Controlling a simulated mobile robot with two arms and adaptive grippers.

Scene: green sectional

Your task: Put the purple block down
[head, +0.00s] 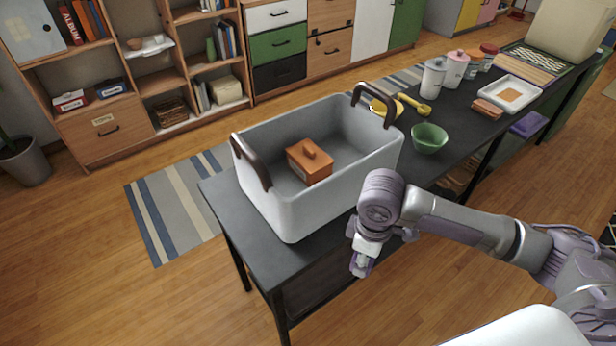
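My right arm comes in from the right, and its gripper (361,262) points down beside the front edge of the black table (262,257). The gripper is seen small and partly from behind. Purple-grey surfaces show at its fingertips, and I cannot tell whether they are its fingers or a purple block held there. No separate purple block is clearly seen. A flat purple thing (530,124) shows low by the table's far right part. My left gripper is not in view.
A green bowl (429,138), yellow utensils (414,105), several jars and a white tray (510,94) stand further along. Little bare tabletop shows near the bin; the floor in front is clear.

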